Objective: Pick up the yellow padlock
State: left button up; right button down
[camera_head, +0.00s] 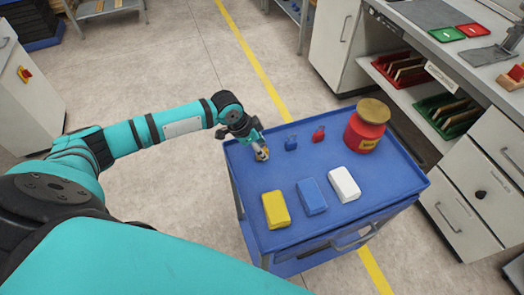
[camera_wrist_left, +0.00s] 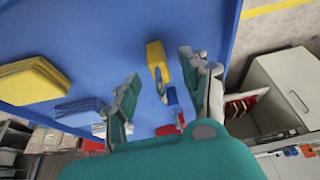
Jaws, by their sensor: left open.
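The yellow padlock (camera_wrist_left: 156,56) shows in the left wrist view, between and just beyond the fingertips of my left gripper (camera_wrist_left: 159,68). The gripper is open, with a finger on either side of the padlock; I cannot tell whether either touches it. In the head view my left gripper (camera_head: 258,148) is low over the far left corner of the blue cart top and mostly hides the yellow padlock (camera_head: 262,155). A blue padlock (camera_head: 291,144) and a red padlock (camera_head: 318,133) lie to its right. My right gripper is not in view.
Yellow (camera_head: 276,209), blue (camera_head: 312,196) and white (camera_head: 344,184) blocks lie along the near side of the cart top (camera_head: 350,212). A red jar (camera_head: 366,127) stands at the right. A workbench with drawers (camera_head: 465,205) is beyond the cart's right side.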

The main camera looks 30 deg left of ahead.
pick_arm(q)
jog(key=shift+x, duration=1.4)
jog(key=shift+s, duration=0.1)
grip_shut()
jog(key=shift+r, duration=0.1)
jog(key=shift+r, duration=0.55)
notch_tip(320, 180, up, 2)
jog(key=shift+r+b, duration=0.15)
jog(key=shift+b, duration=0.4)
jog(key=s+d, duration=0.2)
jog(key=s, duration=0.2)
jog(key=s+d+r+b, duration=0.1)
jog(key=s+d, duration=0.2)
jog(key=s, duration=0.1)
jog(key=s+d+b, duration=0.1)
jog(key=s+d, duration=0.1)
jog(key=s, duration=0.3)
jog(key=shift+d+r, duration=0.15)
jog(key=shift+d, duration=0.15)
jog(key=shift+s+d+r, duration=0.2)
jog(key=shift+s, duration=0.15)
notch_tip(320, 180, up, 8)
jog(key=p, duration=0.9)
jog(key=shift+p, duration=0.35)
